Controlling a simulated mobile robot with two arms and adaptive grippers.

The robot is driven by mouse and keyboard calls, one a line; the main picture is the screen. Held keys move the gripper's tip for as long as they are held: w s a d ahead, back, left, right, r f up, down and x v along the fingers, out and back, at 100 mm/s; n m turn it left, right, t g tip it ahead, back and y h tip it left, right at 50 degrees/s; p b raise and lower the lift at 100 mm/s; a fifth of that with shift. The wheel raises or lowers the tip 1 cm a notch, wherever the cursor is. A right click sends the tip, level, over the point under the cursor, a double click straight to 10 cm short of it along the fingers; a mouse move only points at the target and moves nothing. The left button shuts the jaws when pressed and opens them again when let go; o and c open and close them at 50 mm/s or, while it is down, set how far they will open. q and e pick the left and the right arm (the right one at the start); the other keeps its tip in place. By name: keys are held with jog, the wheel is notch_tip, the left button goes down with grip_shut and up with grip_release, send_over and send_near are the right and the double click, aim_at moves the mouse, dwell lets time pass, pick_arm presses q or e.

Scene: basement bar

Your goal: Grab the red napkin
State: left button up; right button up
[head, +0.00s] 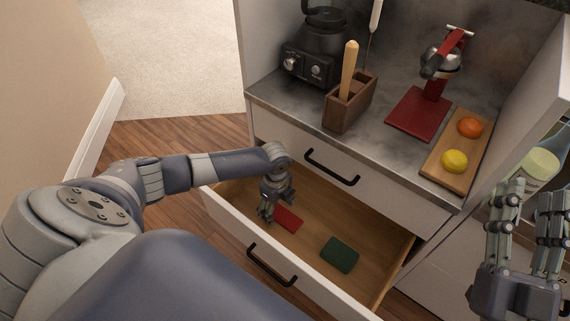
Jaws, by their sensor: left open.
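The red napkin (289,219) lies flat on the wooden floor of the open lower drawer (322,205). My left gripper (267,217) reaches down into the drawer at the napkin's left edge. It is open, and its fingers point downward. Whether the fingertips touch the napkin I cannot tell. A dark green napkin (340,254) lies in the same drawer, to the right and nearer the front. My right gripper (525,220) is raised at the right side with its fingers spread apart, empty and away from the drawer.
The drawer's white front panel (235,233) has a black handle (271,265). A closed drawer with a handle (331,166) sits above. The counter holds a blender base (311,62), wooden box (350,106), red juicer (420,112) and fruit board (439,167). An open door (540,115) stands right.

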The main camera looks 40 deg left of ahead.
pick_arm(q)
jog(key=shift+f, duration=0.3)
jog(key=shift+c, duration=0.3)
jog(key=c, duration=0.7)
jog(key=shift+r, duration=0.2)
